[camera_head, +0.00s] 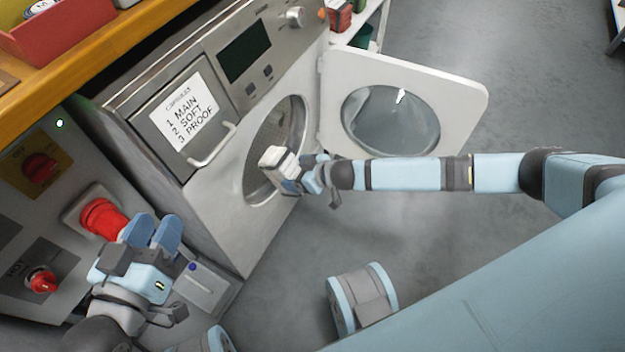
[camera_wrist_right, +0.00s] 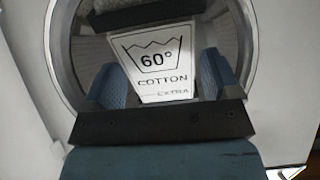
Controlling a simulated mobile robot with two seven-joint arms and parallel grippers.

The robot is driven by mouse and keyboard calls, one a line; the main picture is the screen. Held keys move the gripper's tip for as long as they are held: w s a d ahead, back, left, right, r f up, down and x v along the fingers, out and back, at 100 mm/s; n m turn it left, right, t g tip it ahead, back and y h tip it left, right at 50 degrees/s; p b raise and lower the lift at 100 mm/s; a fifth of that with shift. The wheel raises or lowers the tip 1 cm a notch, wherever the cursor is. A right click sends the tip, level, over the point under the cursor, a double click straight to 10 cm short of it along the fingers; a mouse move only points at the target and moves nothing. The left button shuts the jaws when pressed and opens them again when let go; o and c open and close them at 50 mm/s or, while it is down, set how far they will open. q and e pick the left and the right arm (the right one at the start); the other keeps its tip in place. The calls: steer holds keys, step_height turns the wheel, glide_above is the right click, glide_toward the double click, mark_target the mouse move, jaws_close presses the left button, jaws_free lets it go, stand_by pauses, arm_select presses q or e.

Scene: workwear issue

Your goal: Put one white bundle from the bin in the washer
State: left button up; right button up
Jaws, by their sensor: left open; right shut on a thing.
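The washer (camera_head: 225,205) stands at the left with its round door (camera_head: 400,115) swung wide open to the right. My right gripper (camera_head: 296,172) is shut on a white bundle (camera_head: 277,156) in front of the door opening. In the right wrist view, the white bundle (camera_wrist_right: 158,65) shows between the two blue fingers (camera_wrist_right: 160,82), its face printed "60° COTTON EXTRA". The round rim (camera_wrist_right: 62,45) surrounds it; how deep it sits is unclear. My left gripper (camera_head: 154,231) is open and empty beside a red knob. The bin is not in view.
The red knob (camera_head: 102,218) sits on a grey panel left of the washer. A label card (camera_head: 186,113) is on the washer's front. A wooden shelf (camera_head: 90,58) with a red box runs along the upper left.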

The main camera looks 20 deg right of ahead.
arm_select(q)
steer(key=m+b, duration=0.1)
steer(key=w+a+t+b, duration=0.1)
steer(key=b, duration=0.1)
steer(key=shift+w+r+m, duration=0.25)
steer(key=shift+m, duration=0.15)
arm_select(e)
steer(key=w+a, duration=1.2)
steer(key=w, duration=0.3)
steer(key=shift+w, duration=0.1)
steer(key=o, duration=0.9)
arm_select(q)
steer(key=shift+f, duration=0.1)
arm_select(e)
steer(key=shift+d, duration=0.1)
